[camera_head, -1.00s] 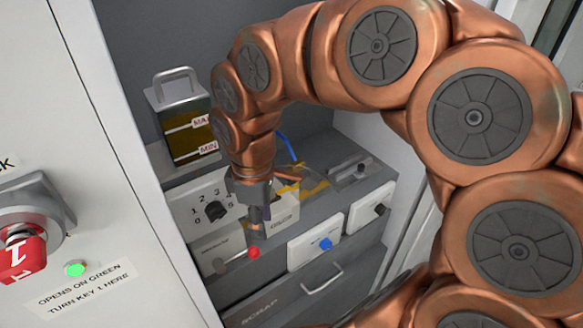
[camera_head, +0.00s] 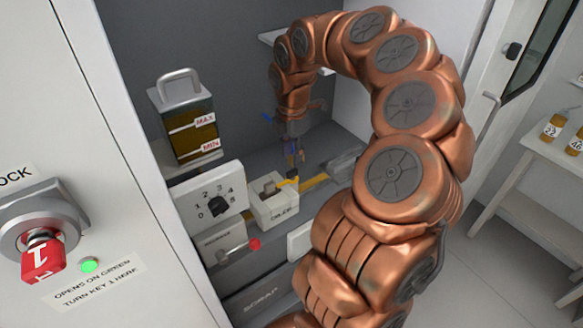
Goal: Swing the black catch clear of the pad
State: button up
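My gripper (camera_head: 293,150) hangs fingers-down inside the cabinet, above and behind the small white box (camera_head: 272,213). The fingers are small and dark, with blue and orange parts around them, so I cannot tell whether they are open or shut or touch anything. A yellow piece (camera_head: 314,182) lies below and to the right of them. I cannot pick out the black catch or the pad with certainty. A black dial knob (camera_head: 218,206) is on the numbered white panel at left. My arm covers the right part of the bench.
A dark tank (camera_head: 190,125) with MAX and MIN labels and a handle stands at the back left. A red-tipped lever (camera_head: 254,244) sticks out at the front. The cabinet door (camera_head: 75,140) is at left, with a red key (camera_head: 42,257). A side table (camera_head: 545,150) holds jars at right.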

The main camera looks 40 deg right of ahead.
aim_at(292, 170)
jog(key=shift+f+p, duration=0.75)
jog(key=shift+f, duration=2.35)
grip_shut()
